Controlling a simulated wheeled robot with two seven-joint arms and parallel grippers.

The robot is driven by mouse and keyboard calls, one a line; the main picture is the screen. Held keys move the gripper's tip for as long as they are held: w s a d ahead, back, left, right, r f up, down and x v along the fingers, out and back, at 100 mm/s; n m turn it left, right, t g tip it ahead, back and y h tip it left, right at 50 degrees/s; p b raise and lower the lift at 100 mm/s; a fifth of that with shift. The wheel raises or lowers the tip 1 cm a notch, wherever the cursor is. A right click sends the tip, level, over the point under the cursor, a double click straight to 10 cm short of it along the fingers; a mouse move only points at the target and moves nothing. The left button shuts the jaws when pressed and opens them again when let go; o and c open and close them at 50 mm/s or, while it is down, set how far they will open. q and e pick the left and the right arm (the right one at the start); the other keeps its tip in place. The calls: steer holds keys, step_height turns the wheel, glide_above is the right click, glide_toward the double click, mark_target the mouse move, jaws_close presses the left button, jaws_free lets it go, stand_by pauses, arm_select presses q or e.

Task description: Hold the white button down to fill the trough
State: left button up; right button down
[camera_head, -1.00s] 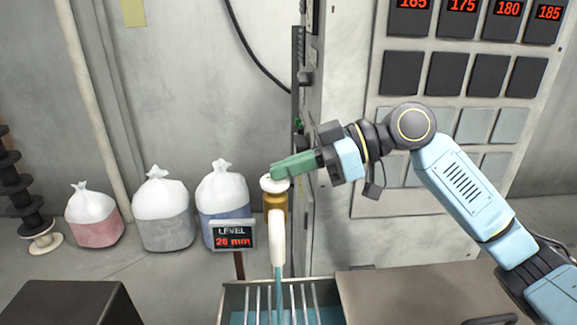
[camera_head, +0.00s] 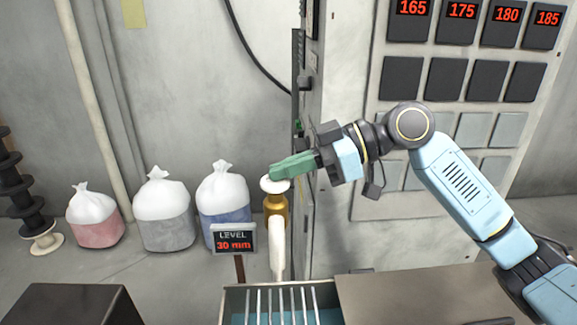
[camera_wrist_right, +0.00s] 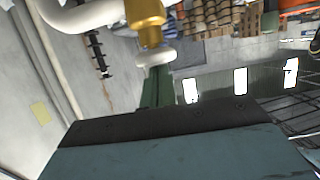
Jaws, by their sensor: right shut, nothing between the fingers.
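The white button (camera_head: 273,185) is a round cap on top of a brass valve (camera_head: 276,208) over a white spout (camera_head: 278,250). No stream shows below the spout. The trough (camera_head: 226,303) stands under it with metal bars across and blue-green liquid inside. The level sign (camera_head: 233,239) reads 30 mm. My right gripper (camera_head: 272,175) is shut and empty, its green fingertips right at the top of the button; I cannot tell whether they touch. In the right wrist view, the button (camera_wrist_right: 155,58) and brass valve (camera_wrist_right: 146,14) show beyond the fingers. My left gripper is not in view.
A grey cabinet with red number displays (camera_head: 461,10) stands behind my right arm. Three tied bags (camera_head: 163,215) stand on the floor at left, beside a black spool stack (camera_head: 25,195). A brown surface (camera_head: 430,290) lies right of the trough.

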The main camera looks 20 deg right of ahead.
step_height(320, 180, up, 3)
steer(key=shift+r+p, duration=0.15)
steer(key=shift+p, duration=0.7)
steer(key=b+v, duration=0.3)
steer(key=v, duration=0.6)
steer(key=shift+d, duration=0.4)
steer(key=shift+s, duration=0.1)
steer(key=shift+s+f, duration=0.1)
steer(key=shift+f, duration=0.1)
